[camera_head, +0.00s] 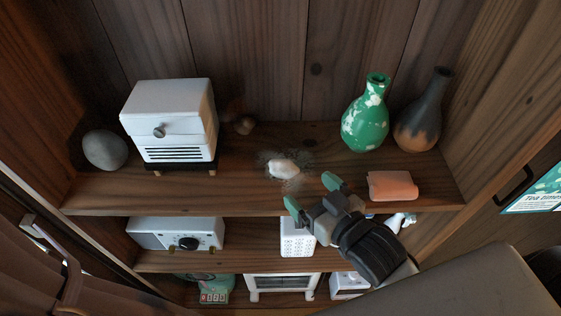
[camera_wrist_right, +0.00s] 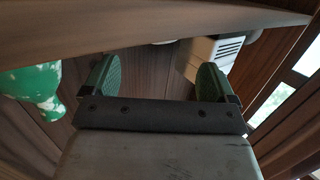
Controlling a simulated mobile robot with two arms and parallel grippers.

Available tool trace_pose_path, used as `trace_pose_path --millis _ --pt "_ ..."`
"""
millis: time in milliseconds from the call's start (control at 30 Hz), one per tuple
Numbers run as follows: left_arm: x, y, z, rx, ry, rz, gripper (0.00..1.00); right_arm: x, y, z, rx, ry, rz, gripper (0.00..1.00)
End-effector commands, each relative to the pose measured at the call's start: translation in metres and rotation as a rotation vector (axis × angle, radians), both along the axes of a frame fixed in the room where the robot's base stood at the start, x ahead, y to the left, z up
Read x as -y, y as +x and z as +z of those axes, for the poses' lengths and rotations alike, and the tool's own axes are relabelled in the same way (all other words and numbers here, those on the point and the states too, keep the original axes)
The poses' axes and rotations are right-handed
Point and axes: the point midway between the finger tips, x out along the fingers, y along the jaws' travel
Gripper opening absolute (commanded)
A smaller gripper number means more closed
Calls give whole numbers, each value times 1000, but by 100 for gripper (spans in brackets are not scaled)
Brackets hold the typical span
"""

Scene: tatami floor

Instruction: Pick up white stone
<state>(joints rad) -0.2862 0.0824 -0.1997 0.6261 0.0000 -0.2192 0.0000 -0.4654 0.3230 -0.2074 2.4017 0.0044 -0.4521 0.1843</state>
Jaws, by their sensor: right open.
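The white stone (camera_head: 283,169) lies on the wooden shelf (camera_head: 240,195), near the middle, with a pale powdery patch around it. My right gripper (camera_head: 311,193) is open, with green fingertips, in front of the stone and apart from it. In the right wrist view the two green fingers (camera_wrist_right: 158,80) are spread with nothing between them. A small pale sliver at the shelf edge in that view is mostly hidden, and I cannot tell if it is the stone. My left gripper is not in view.
A white box-shaped appliance (camera_head: 168,115) and a grey stone (camera_head: 105,150) stand left. A green vase (camera_head: 366,115), a dark vase (camera_head: 424,112) and an orange block (camera_head: 391,186) stand right. Lower shelves hold a white radio-like box (camera_head: 178,235) and other items.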

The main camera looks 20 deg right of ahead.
Motion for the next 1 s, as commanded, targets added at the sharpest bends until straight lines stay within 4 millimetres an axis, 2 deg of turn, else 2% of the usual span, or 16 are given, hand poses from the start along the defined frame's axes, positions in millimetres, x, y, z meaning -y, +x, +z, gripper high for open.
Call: trace_pose_path --millis 100,267,367,700,967,1000 --pt "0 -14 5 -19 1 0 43 -5 17 -1 2 0 -1 88" --pt "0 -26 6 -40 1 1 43 -9 27 -3 1 0 0 88" --pt "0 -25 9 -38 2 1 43 -11 34 -5 -1 0 0 88" --pt "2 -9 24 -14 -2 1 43 -23 73 -15 0 -1 0 88" --pt "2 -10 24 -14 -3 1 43 -24 76 -18 0 -1 1 88" --pt "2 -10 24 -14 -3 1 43 -24 76 -18 0 -1 1 84"
